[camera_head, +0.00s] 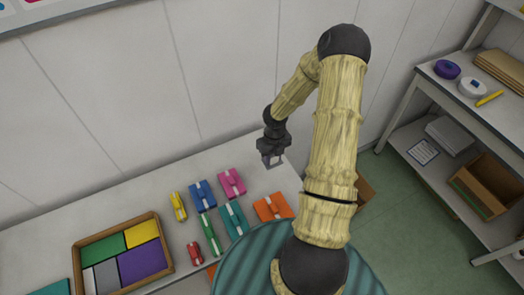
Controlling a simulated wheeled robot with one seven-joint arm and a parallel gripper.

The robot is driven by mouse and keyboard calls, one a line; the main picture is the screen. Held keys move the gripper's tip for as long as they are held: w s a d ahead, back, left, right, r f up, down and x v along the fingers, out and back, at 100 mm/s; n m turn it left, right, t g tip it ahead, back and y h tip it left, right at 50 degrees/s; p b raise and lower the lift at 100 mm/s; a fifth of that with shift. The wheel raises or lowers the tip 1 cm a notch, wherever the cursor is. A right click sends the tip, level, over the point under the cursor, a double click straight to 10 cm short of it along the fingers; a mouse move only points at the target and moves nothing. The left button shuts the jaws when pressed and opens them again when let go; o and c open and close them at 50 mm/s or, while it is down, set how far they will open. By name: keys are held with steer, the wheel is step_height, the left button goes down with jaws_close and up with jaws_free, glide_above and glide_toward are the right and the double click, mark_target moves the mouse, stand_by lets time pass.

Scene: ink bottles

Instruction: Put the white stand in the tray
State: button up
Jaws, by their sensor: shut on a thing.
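My gripper (272,161) hangs over the back right part of the table, above and behind the pink piece. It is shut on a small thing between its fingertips. That thing looks pale, but it is too small and too much covered by the fingers to tell its shape. I see no white stand standing free on the table. The tray (167,246) is a wooden box at the table's left front, well left of my gripper. Its floor shows green, yellow, purple, grey and white fields. The tray's lower edge is cut off by the picture.
Between tray and gripper stand several coloured pieces: yellow (178,207), blue (202,194), pink (231,183), green (208,227), teal (233,220), orange (272,207) and red (195,253). The wall rises behind the table. A shelf unit (460,110) stands at right.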

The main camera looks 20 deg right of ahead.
steer(key=m, duration=0.1)
steer(key=a+m, duration=0.1)
steer(key=m, duration=0.2)
steer(key=shift+w+a+r+m, duration=0.25)
steer(key=shift+w+a+m, duration=0.05)
steer(key=shift+a, duration=0.05)
steer(key=w+a+r+m, duration=0.1)
steer(key=a+m, duration=0.5)
steer(key=m, duration=1)
steer(key=w+a+r+m, duration=0.1)
steer(key=a+m, duration=0.5)
steer(key=m, duration=0.9)
steer(key=shift+w+r+m, duration=0.15)
steer(key=shift+r+m, duration=0.25)
steer(key=shift+r, duration=0.05)
